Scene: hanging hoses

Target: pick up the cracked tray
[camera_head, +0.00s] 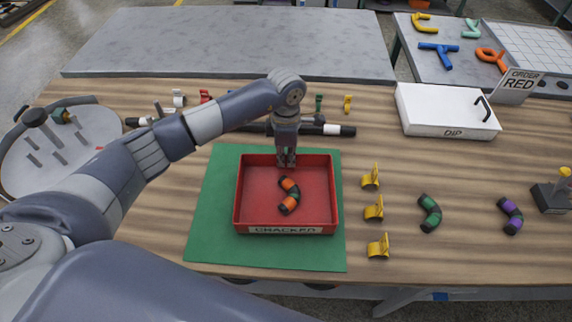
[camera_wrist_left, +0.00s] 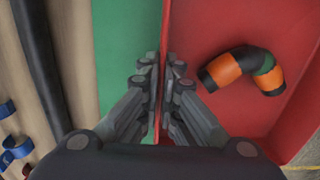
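The cracked tray (camera_head: 326,225) is a shallow red tray with a "CRACKED" label on its near wall. It sits flat on a green mat (camera_head: 212,205). One bent hose piece, orange, black and green (camera_head: 289,194), lies inside it. My left gripper (camera_head: 287,160) points down at the middle of the tray's far wall. In the left wrist view its fingers (camera_wrist_left: 163,90) lie on both sides of the thin red wall (camera_wrist_left: 165,30), closed against it. The hose piece (camera_wrist_left: 240,70) is apart from the fingers. My right gripper is not in view.
Yellow clips (camera_head: 374,208) stand right of the mat, with green (camera_head: 430,213) and purple (camera_head: 510,216) hose pieces beyond. A white "DIP" box (camera_head: 445,108) is at the back right. A black bar (camera_head: 335,130) lies behind the tray. A round grey stand (camera_head: 60,145) is at left.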

